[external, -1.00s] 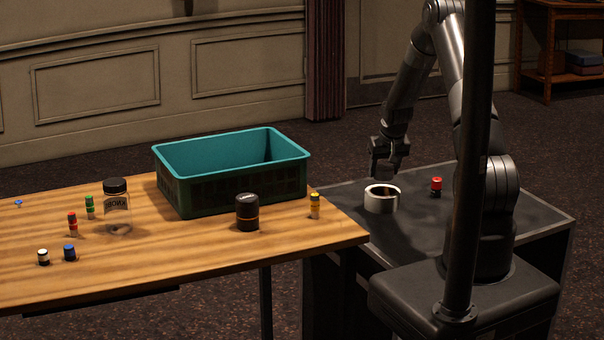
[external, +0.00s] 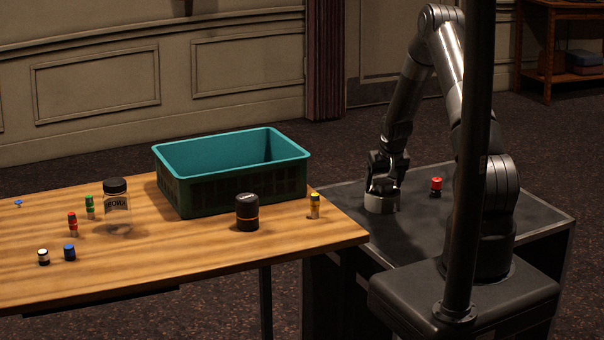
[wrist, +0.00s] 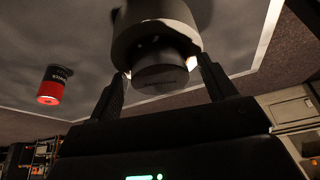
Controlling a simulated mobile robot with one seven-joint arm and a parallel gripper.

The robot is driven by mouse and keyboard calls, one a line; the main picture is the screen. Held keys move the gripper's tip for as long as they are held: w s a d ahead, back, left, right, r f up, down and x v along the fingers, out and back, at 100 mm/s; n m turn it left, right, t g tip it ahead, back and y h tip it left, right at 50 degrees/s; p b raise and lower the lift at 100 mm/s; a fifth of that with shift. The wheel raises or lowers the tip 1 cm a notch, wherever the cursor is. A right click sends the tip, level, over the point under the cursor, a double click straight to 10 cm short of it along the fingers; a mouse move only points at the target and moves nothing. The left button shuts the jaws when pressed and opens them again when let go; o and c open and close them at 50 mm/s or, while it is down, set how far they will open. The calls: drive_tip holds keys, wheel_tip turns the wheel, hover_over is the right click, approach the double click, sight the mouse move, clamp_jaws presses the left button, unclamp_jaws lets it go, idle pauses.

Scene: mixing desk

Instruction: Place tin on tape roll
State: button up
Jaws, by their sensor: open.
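The tape roll (external: 381,204) is a pale ring lying flat on the dark side surface. A short dark cylinder, the tin (wrist: 160,78), shows between my fingers in the wrist view, with the tape roll (wrist: 150,32) just beyond it. The tin appears to rest at the top of the roll; I cannot tell whether it sits on the rim or partly in the hole. My gripper (external: 383,182) is low over the roll, with its open fingers on either side of the tin. The fingers hide part of the tin in the external view.
A red-topped battery-like cylinder (external: 436,187) stands right of the roll. On the wooden desk (external: 180,265) are a teal crate (external: 240,190), a black canister (external: 247,212), a glass jar (external: 117,208) and several small coloured cylinders. The dark surface in front of the roll is clear.

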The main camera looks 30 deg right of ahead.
drive_tip(key=s+a+r, duration=0.3)
drive_tip(key=s+r, duration=0.3)
drive_tip(key=r, duration=0.5)
drive_tip(key=s+a+r+n, duration=0.1)
drive_tip(key=s+a+r, duration=0.3)
drive_tip(key=s+r, duration=0.45)
drive_tip(key=s+a+r, duration=0.3)
drive_tip(key=s+r, duration=0.1)
drive_tip(key=r, duration=0.9)
drive_tip(key=s+a+r, duration=0.2)
drive_tip(key=s+a, duration=0.1)
drive_tip(key=s, duration=0.7)
drive_tip(key=s+a+r+n+t, duration=0.1)
drive_tip(key=s+a+r, duration=0.2)
drive_tip(key=s, duration=0.8)
drive_tip(key=shift+a+r+y, duration=0.2)
drive_tip(key=shift+r+y, duration=0.05)
drive_tip(key=shift+y, duration=0.15)
